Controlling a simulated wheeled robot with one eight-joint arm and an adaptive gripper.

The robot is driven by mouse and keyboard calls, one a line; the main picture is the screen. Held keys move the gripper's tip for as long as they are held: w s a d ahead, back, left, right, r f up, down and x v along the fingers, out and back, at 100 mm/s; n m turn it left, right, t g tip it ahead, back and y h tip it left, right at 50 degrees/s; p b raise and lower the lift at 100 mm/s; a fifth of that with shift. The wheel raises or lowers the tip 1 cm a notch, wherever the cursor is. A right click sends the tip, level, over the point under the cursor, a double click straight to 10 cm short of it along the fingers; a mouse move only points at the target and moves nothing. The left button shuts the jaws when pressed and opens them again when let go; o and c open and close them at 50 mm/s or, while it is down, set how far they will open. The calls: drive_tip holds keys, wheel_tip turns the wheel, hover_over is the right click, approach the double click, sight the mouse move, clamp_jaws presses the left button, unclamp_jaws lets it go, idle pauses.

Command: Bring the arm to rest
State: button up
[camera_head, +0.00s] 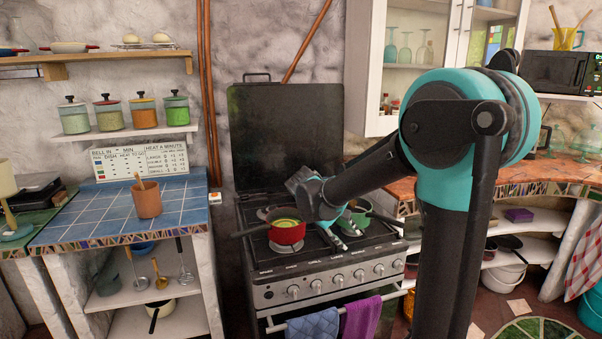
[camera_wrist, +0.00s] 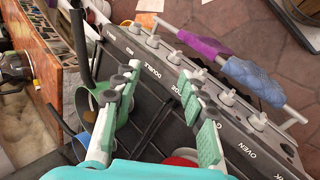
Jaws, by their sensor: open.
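My gripper (camera_head: 335,238) hangs over the stove (camera_head: 325,275), between a red pot (camera_head: 287,235) on the left and a green pot (camera_head: 361,215) on the right. In the wrist view my gripper (camera_wrist: 158,80) has its two green-padded fingers spread apart. Nothing shows between them except the dark stove top and its front panel below. The green pot is partly hidden behind the left finger there, and only an edge of the red pot shows at the bottom. My arm is bent and reaches left from the right side of the head view.
The stove's dark lid (camera_head: 285,130) stands upright behind the burners. A blue-tiled counter (camera_head: 110,215) with a terracotta pot (camera_head: 146,202) is at left. A white cabinet (camera_head: 376,70) and a wooden counter (camera_head: 530,172) are at right. Blue and purple towels hang from the oven rail.

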drive_tip(key=s+d+f+m+y, duration=0.2)
drive_tip(key=s+f, duration=0.4)
drive_tip(key=s, duration=0.4)
drive_tip(key=s+d+f+m+t+y, duration=0.1)
drive_tip(key=s+d+f+m+y, duration=0.2)
drive_tip(key=s+f, duration=0.3)
drive_tip(key=s+m+y, duration=0.1)
drive_tip(key=s, duration=0.3)
drive_tip(key=shift+s+f+y, duration=0.2)
drive_tip(key=shift+s+y, duration=0.05)
drive_tip(key=shift+y, duration=0.15)
